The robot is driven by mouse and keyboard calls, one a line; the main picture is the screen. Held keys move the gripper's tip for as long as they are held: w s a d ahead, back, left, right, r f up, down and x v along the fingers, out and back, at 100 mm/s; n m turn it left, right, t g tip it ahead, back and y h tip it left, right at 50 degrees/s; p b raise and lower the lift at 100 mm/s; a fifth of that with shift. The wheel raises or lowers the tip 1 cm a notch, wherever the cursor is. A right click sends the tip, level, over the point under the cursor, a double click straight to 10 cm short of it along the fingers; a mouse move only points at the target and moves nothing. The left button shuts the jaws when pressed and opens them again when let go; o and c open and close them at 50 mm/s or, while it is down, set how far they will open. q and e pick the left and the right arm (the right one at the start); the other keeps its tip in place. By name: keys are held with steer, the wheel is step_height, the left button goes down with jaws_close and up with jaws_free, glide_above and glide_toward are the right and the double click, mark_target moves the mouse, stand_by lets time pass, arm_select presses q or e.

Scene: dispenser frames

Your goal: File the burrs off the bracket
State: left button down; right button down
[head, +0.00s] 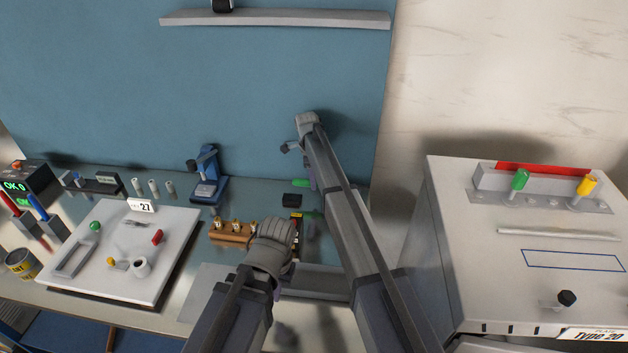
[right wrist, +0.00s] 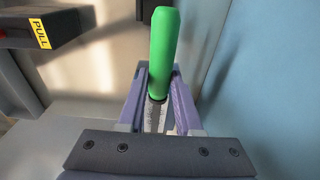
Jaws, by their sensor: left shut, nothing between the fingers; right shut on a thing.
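My right gripper (right wrist: 158,110) is shut on a file, and its green handle (right wrist: 164,50) stands up beyond the fingers in the right wrist view. The file's grey metal part shows between the purple fingers. In the head view the green handle (head: 300,182) shows beside my right arm, near the blue back wall; the arm hides most of that gripper (head: 312,178). My left gripper (head: 277,294) is low at the front of the bench, mostly hidden by its own wrist, shut and empty. I cannot make out the bracket for certain.
A dark box with a yellow PULL label (right wrist: 41,34) is near the right gripper. A wooden block with brass pieces (head: 232,238), a blue press (head: 207,178) and a white board with small parts (head: 120,275) stand left. A white machine (head: 470,240) stands right.

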mark_target(300, 181)
steer(key=shift+f+b, duration=0.6)
steer(key=shift+b, duration=0.05)
steer(key=shift+a, duration=0.15)
stand_by(0.4)
steer(key=shift+w+a+r, duration=0.1)
steer(key=shift+w+a, duration=0.15)
steer(key=shift+a, duration=0.8)
steer(key=shift+a, duration=0.2)
steer(key=shift+w+a, duration=0.25)
steer(key=shift+a, duration=0.85)
steer(key=shift+d, duration=0.15)
steer(key=shift+s+d, duration=0.25)
steer(key=shift+d, duration=0.9)
